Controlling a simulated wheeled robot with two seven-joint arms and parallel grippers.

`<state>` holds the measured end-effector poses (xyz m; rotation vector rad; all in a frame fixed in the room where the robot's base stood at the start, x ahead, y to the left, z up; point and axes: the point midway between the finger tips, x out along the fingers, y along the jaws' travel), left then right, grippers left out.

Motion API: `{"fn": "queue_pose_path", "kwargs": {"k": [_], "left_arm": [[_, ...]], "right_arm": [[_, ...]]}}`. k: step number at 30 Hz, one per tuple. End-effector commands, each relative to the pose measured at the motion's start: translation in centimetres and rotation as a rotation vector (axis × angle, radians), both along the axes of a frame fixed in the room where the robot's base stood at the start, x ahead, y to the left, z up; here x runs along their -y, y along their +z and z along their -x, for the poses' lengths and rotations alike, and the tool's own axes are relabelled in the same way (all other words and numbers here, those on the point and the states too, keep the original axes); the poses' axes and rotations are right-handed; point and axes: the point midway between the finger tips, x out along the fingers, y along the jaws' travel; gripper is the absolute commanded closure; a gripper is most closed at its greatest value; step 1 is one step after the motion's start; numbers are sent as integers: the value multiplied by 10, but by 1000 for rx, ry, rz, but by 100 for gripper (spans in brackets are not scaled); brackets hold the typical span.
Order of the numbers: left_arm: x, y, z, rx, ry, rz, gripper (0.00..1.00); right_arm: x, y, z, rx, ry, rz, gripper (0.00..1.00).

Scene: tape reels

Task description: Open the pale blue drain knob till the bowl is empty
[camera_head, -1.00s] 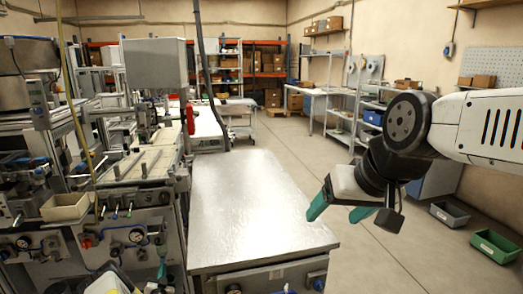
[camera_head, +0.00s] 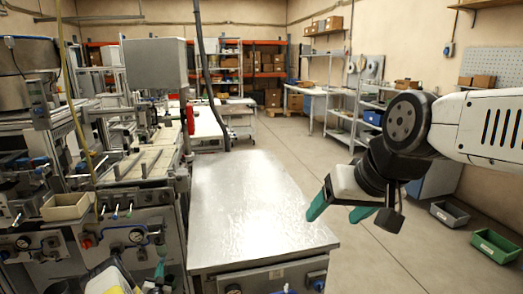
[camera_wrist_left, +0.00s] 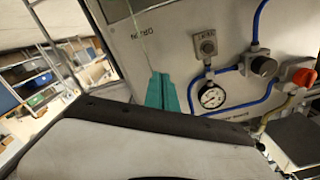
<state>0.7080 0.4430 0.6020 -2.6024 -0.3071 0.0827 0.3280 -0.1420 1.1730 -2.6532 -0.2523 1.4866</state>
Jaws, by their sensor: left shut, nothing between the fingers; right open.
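My left gripper (camera_head: 160,270) has its teal fingers shut and empty, in front of the machine's lower panel, right of and below a round gauge (camera_head: 136,236). In the left wrist view the shut fingers (camera_wrist_left: 161,90) are close to the panel, beside the printed word DRAIN (camera_wrist_left: 145,32). I cannot make out a pale blue drain knob for certain; it may be hidden behind the fingers. A round metal vessel (camera_head: 28,55) at the upper left may be the bowl; its inside is not visible. My right gripper (camera_head: 338,212) is open and empty, right of the metal-topped cabinet.
The panel carries a red knob (camera_wrist_left: 303,77), a black knob (camera_wrist_left: 262,65), a labelled grey fitting (camera_wrist_left: 207,45) and blue hoses. A beige bin (camera_head: 66,206) sits above it. The metal cabinet top (camera_head: 250,205) is bare. Green (camera_head: 494,246) and grey bins stand on the floor at right.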

Motion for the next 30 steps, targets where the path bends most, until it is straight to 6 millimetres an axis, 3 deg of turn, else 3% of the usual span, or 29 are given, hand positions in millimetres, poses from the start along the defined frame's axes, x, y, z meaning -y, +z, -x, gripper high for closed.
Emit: {"fn": "queue_pose_path", "kwargs": {"k": [11, 23, 30], "left_arm": [[-6, 7, 1, 3, -1, -2, 100], [-12, 1, 4, 1, 0, 0, 100], [-6, 0, 29, -2, 0, 1, 100]], "right_arm": [[0, 0, 0, 0, 0, 0, 27], [0, 0, 0, 0, 0, 0, 27], [0, 0, 0, 0, 0, 0, 27]]}}
